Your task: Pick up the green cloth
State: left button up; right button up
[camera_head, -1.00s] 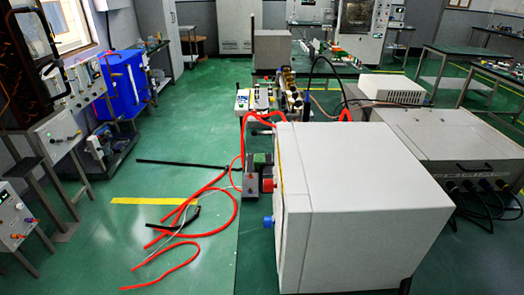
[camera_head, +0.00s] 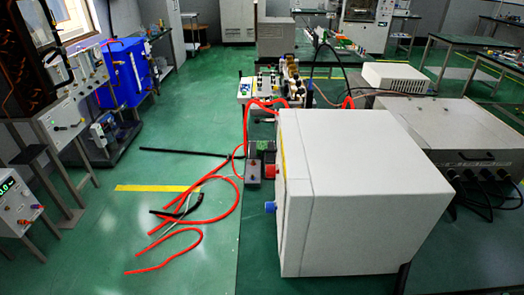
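I cannot make out a green cloth in the head view. The floor (camera_head: 95,250) and the surface (camera_head: 257,235) beside the large white box are both green, and no separate cloth stands out on either. Neither my left nor my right gripper is in view.
The large white box (camera_head: 365,200) fills the centre right. Red hoses (camera_head: 165,268) and a black rod (camera_head: 180,152) lie left of it. A grey unit (camera_head: 455,135) stands at right, a blue cabinet (camera_head: 126,72) at left. The left foreground floor is mostly clear.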

aim_at(260, 145)
jog(key=k+l+z, duration=0.1)
jog(key=k, duration=1.1)
jog(key=z, duration=2.3)
jog(key=k+j, duration=0.1)
jog(key=j, duration=1.3)
jog(key=k+j, duration=0.15)
jog(key=j, duration=1.2)
jog(key=k+j, duration=0.15)
jog(key=j, duration=0.55)
